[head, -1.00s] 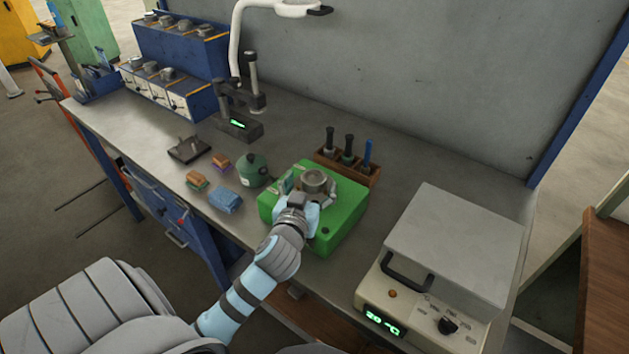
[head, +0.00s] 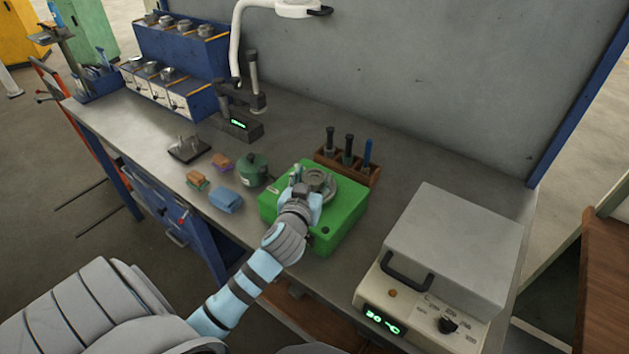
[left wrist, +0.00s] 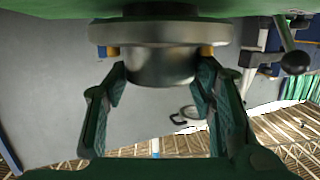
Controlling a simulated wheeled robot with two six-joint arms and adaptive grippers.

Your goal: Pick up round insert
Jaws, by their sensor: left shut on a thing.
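The round insert is a grey metal piece with a wide flange and a narrower cylinder. In the head view the insert (head: 319,178) is at the top of the green block (head: 343,226). In the left wrist view the insert's cylinder (left wrist: 160,66) sits between my fingers, with the flange beside the green surface at the top edge. I cannot tell whether it rests on the block. My left gripper (head: 313,186) is shut on the insert; its fingers show on both sides in the left wrist view (left wrist: 160,80). My right gripper is not in view.
A heater box (head: 455,245) with a display stands at the right. A wooden holder (head: 347,168) with upright tools is behind the block. A green pot (head: 254,170) and a blue cloth-like block (head: 226,201) lie to its left.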

